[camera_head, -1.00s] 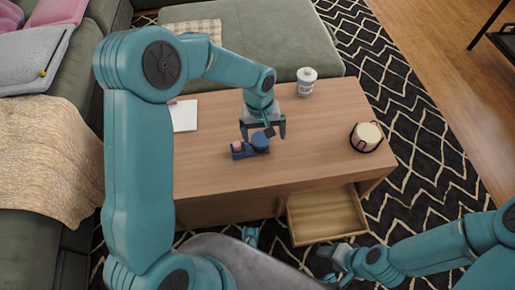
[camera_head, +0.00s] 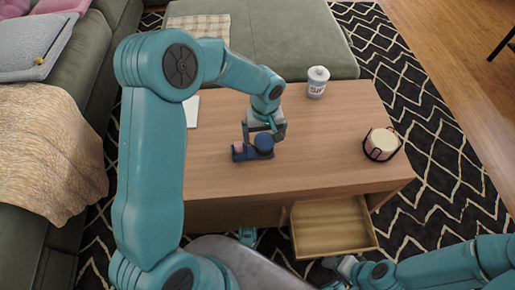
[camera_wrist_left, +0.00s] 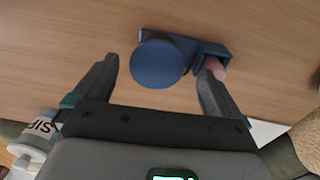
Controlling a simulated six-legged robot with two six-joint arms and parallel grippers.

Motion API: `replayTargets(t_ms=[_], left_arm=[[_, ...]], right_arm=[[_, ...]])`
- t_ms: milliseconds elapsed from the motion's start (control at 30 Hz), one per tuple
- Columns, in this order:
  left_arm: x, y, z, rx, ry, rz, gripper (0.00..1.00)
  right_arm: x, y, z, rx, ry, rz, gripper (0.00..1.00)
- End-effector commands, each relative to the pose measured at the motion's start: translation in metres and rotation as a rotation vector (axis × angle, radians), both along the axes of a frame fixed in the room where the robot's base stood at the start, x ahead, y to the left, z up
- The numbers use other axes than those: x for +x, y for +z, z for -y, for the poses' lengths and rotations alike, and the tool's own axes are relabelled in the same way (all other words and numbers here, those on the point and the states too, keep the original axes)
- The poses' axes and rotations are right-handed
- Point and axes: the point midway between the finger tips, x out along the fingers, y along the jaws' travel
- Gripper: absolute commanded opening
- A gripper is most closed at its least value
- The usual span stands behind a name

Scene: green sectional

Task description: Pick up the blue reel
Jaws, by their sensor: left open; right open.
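The blue reel (camera_head: 264,142) is a round blue piece at one end of a dark blue holder (camera_head: 253,154) with a small pink part (camera_head: 239,147) at the other end. It lies on the wooden table. My left gripper (camera_head: 263,131) is open just above and behind the reel. In the left wrist view the round reel (camera_wrist_left: 157,63) shows between the spread fingers of the gripper (camera_wrist_left: 158,70), with the pink part close by the right finger. Contact cannot be told. My right gripper (camera_head: 337,268) is open, low at the front near the drawer, partly cut off by the picture's edge.
The wooden table (camera_head: 310,165) also bears a white lidded jar (camera_head: 317,83), a cream candle in a dark holder (camera_head: 381,145) and a white sheet (camera_head: 193,111). An open drawer (camera_head: 335,228) sticks out in front. A green sofa stands at the left and back.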

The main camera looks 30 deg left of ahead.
Motion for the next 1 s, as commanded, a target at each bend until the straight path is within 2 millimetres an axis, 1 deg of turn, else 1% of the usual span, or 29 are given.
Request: replayTargets(t_ms=[200,300,367,567,600,667,700,733,767,1000], left_arm=[[0.004,-0.034,0.001,0.000,-0.001,-0.003,0.98],[0.005,-0.048,0.001,-0.001,0.000,-0.002,0.98],[0.006,-0.051,0.001,-0.001,0.000,-0.002,0.98],[0.006,-0.050,0.001,-0.001,0.000,-0.001,0.98],[0.006,-0.050,0.001,-0.001,0.000,-0.001,0.85],[0.006,-0.050,0.001,-0.001,-0.001,-0.001,0.66],[0.006,-0.050,0.001,-0.001,-0.001,-0.001,0.53],[0.006,-0.050,0.001,-0.001,-0.001,-0.001,0.43],[0.006,-0.050,0.001,-0.001,-0.001,-0.001,0.41],[0.006,-0.049,0.001,0.000,-0.001,0.000,0.41]], right_arm=[[0.002,-0.017,0.002,-0.002,-0.009,0.004,0.57],[0.004,-0.021,0.003,-0.002,-0.015,0.006,0.57],[0.004,-0.021,0.004,-0.002,-0.016,0.007,0.57],[0.004,-0.020,0.004,-0.003,-0.017,0.007,0.57],[0.004,-0.020,0.004,-0.003,-0.017,0.007,0.57],[0.004,-0.020,0.004,-0.003,-0.017,0.007,0.57],[0.004,-0.020,0.004,-0.003,-0.017,0.007,0.57],[0.004,-0.020,0.004,-0.003,-0.017,0.007,0.57],[0.004,-0.020,0.004,-0.003,-0.017,0.007,0.57],[0.004,-0.019,0.004,-0.003,-0.016,0.008,0.57]])
